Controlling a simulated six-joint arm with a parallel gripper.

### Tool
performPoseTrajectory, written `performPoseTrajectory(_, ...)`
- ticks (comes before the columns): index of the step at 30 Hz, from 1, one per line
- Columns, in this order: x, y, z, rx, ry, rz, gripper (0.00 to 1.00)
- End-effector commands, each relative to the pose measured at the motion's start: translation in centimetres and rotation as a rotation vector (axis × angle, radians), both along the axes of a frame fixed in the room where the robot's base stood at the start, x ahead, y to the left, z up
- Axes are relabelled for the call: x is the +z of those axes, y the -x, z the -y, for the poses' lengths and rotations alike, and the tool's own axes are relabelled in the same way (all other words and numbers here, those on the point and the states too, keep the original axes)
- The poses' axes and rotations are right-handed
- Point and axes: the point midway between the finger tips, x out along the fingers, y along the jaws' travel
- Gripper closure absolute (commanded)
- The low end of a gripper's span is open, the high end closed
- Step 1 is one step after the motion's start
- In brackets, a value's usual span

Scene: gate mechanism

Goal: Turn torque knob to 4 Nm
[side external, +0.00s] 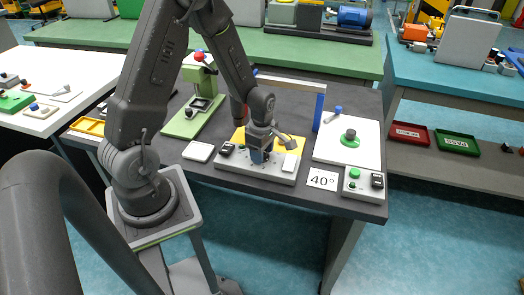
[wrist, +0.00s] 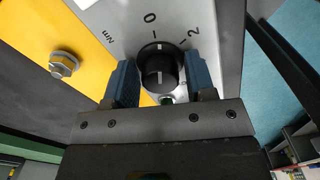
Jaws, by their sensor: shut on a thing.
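The torque knob (wrist: 158,70) is black with a white pointer line, and it sits on a light grey panel (wrist: 215,28) in the wrist view. The panel shows the marks "0", "2" and "Nm"; no "4" is visible. The pointer line faces up the picture, close to the "0" mark. My gripper (wrist: 160,82) has its blue-padded fingers on either side of the knob, shut on it. In the side external view, my gripper (side external: 263,156) reaches down to the grey panel (side external: 285,178) on the dark table, and the knob is mostly hidden there.
A yellow plate (wrist: 60,30) with a hex bolt (wrist: 64,65) lies beside the panel. On the table stand a blue post (side external: 318,112), a white plate with a green-based knob (side external: 350,137), a "40°" card (side external: 322,180) and a button box (side external: 364,184).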

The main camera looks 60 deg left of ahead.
Motion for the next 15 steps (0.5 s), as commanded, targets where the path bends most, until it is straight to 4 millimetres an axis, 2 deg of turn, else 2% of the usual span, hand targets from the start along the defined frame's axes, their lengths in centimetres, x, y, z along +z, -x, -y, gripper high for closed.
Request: performPoseTrajectory(15,-0.01,0.06,-0.01,-0.47,-0.001,0.0,0.73)
